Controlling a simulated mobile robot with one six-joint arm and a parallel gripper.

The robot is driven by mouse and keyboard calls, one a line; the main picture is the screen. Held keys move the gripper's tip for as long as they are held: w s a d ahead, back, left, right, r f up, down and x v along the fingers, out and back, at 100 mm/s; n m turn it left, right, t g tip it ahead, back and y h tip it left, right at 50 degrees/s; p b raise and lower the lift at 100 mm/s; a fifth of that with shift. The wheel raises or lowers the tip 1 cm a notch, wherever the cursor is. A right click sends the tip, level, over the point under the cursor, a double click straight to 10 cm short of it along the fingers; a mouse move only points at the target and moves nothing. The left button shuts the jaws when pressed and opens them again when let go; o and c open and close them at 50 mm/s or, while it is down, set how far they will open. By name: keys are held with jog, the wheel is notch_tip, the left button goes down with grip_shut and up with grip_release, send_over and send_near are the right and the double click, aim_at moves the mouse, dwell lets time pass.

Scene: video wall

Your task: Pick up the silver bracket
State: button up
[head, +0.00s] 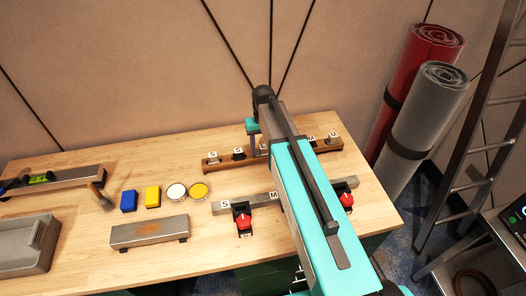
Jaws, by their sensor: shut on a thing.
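My gripper (254,148) points down at the back of the workbench, over the brown wooden rail (220,165) with small lettered tags. It is shut on a small grey piece, which fits the silver bracket, though it is too small and too covered by my arm to make out its shape. I cannot tell whether the piece is clear of the rail. My teal arm hides the middle of the rail and part of the bench.
A grey bar (259,199) with lettered tags and red-knobbed clamps (244,222) lies in front. A sharpening-stone-like block (149,232), blue block (129,201), yellow block (153,197), two round tins (176,192) and a grey tray (28,252) are left. Rolled mats (428,125) stand right.

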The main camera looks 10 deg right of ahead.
jog(key=shift+r, duration=0.15)
notch_tip(320, 180, up, 8)
jog(key=b, duration=0.3)
jog(key=shift+r, duration=0.9)
dwell(0.4)
jog(key=shift+f, duration=0.1)
dwell(0.4)
jog(key=s+n+b, duration=0.2)
jog(key=n, duration=0.1)
jog(key=s+f+n+b, duration=0.1)
jog(key=s+n+b, duration=0.1)
jog(key=b, duration=0.1)
jog(key=shift+s+n, duration=0.2)
jog(key=shift+n, duration=0.2)
